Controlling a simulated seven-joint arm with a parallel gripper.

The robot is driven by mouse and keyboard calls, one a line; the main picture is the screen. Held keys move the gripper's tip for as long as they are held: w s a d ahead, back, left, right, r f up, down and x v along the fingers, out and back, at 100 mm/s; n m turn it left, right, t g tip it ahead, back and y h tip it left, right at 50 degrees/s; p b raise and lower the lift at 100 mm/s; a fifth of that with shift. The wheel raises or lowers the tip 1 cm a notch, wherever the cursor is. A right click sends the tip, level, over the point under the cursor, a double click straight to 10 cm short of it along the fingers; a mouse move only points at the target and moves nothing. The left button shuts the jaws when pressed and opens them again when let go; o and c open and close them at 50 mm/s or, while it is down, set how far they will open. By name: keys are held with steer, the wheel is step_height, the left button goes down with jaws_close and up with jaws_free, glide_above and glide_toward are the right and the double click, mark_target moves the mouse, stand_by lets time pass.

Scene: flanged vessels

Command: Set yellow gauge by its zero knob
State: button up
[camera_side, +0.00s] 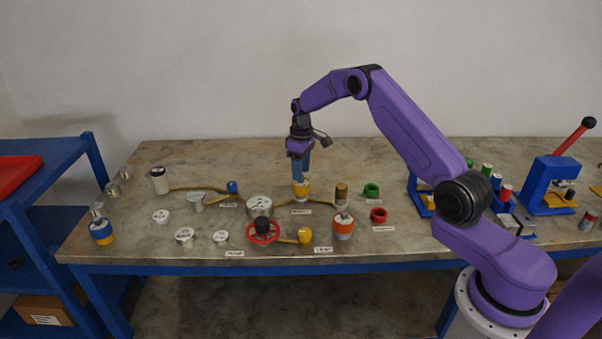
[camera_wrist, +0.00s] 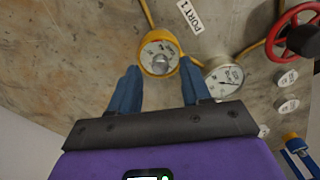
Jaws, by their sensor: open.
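The yellow gauge (camera_side: 300,193) stands on the table in the middle of the side view, directly under my gripper (camera_side: 302,176). In the wrist view the yellow gauge (camera_wrist: 147,48) shows a white dial with dark and red marks. Its grey, round zero knob (camera_wrist: 160,63) sits at the front of the dial. My gripper (camera_wrist: 158,72) is open, with one blue finger on each side of the knob in the picture. I see no contact with the knob. The fingertips' exact height above it cannot be told.
A white-faced gauge (camera_wrist: 223,77) stands close to the right finger in the wrist view. A red handwheel (camera_side: 263,232), an orange-and-white vessel (camera_side: 343,226) and a brown-topped post (camera_side: 341,194) stand nearby. Yellow pipes run along the table. Bare table lies behind the yellow gauge.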

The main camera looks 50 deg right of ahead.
steer(key=shift+f, duration=0.85)
jaws_close()
steer(key=shift+m, duration=0.3)
steer(key=m, duration=0.5)
steer(key=shift+m, duration=0.3)
steer(key=m, duration=0.5)
steer(key=shift+m, duration=0.4)
